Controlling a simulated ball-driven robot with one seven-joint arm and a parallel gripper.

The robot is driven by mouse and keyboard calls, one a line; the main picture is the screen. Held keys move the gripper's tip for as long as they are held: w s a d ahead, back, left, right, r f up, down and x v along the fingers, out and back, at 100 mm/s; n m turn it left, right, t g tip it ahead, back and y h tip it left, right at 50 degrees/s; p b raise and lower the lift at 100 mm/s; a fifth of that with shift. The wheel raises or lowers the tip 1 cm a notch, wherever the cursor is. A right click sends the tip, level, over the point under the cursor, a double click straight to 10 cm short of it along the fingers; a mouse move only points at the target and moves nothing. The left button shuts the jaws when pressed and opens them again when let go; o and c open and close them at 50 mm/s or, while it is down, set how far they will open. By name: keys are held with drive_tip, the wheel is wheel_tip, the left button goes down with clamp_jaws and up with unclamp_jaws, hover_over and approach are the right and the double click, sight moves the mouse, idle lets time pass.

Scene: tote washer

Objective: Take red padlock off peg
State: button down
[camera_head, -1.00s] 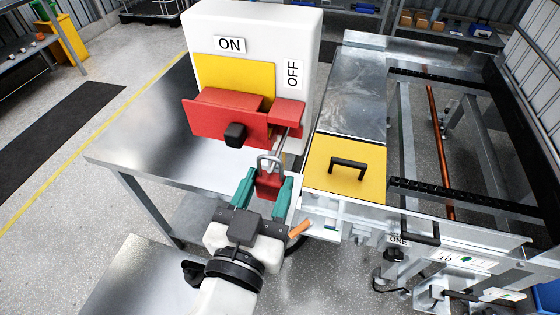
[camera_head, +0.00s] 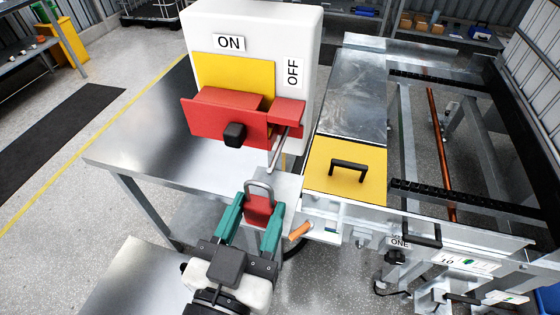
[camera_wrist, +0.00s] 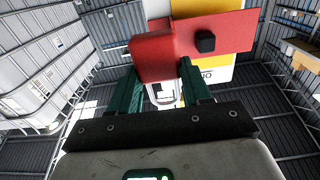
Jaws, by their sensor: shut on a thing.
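The red padlock (camera_head: 259,211) is between the teal fingers of my gripper (camera_head: 250,215), which is shut on its body. Its grey shackle (camera_head: 258,187) points up. The wrist view is upside down; there the padlock (camera_wrist: 153,57) sits between the fingertips with its shackle (camera_wrist: 164,95) below it. The grey peg (camera_head: 277,153) slants down from the red switch part on the white box. In the head view the shackle is apart from the peg's end, nearer to me, with a visible gap between them.
The white switch box (camera_head: 303,40) with its red plate (camera_head: 205,117) and black knob stands beyond the gripper. A metal table (camera_head: 140,150) is to the left. The yellow lid (camera_head: 330,180) and an orange handle (camera_head: 299,231) are close on the right.

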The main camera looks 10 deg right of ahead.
drive_tip(key=b+v, duration=0.1)
drive_tip(key=v, duration=0.6)
drive_tip(key=shift+s, duration=0.2)
idle(0.9)
idle(0.3)
